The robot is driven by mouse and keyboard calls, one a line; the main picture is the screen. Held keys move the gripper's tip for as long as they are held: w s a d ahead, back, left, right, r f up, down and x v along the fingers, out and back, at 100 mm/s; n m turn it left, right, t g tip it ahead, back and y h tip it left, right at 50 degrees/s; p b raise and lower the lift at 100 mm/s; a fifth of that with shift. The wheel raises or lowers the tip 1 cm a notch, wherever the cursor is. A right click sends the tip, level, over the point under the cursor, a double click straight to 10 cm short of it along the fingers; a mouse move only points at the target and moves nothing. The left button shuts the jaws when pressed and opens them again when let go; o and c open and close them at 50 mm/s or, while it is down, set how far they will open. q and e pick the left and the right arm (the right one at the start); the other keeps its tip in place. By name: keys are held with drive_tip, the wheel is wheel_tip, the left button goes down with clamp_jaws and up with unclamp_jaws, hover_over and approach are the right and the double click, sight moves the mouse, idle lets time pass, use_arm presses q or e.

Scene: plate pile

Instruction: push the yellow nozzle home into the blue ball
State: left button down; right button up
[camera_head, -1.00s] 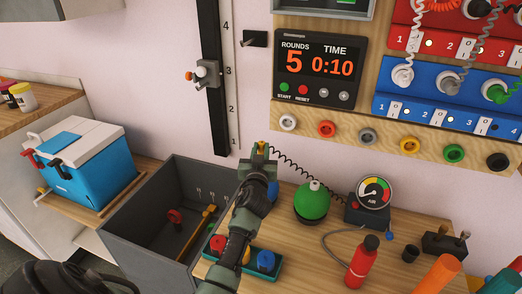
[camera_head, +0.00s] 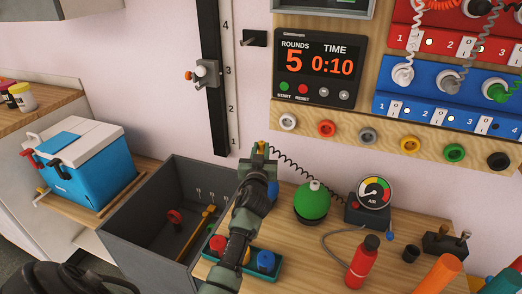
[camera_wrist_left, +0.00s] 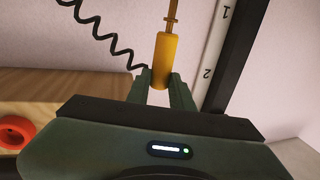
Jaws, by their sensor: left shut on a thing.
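My left gripper (camera_head: 260,151) is shut on the yellow nozzle (camera_head: 261,146) and holds it up in front of the wall, above the back of the table. In the left wrist view the yellow nozzle (camera_wrist_left: 161,62) sits between the two fingers, its thin tip pointing away from the gripper. A black coiled cord runs beside it. A blue rounded thing (camera_head: 273,190), likely the blue ball, shows just right of my left forearm and below the gripper; the arm hides most of it. The nozzle and this blue thing are apart. My right gripper is not in view.
A green ball (camera_head: 313,201) on a dark stand and an air gauge box (camera_head: 367,205) stand to the right. A red bottle (camera_head: 363,262) is nearer. A grey open bin (camera_head: 135,238) lies left of my arm. A teal tray (camera_head: 273,272) holds colored pieces.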

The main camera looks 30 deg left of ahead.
use_arm(q)
drive_tip(key=shift+f+b, duration=0.65)
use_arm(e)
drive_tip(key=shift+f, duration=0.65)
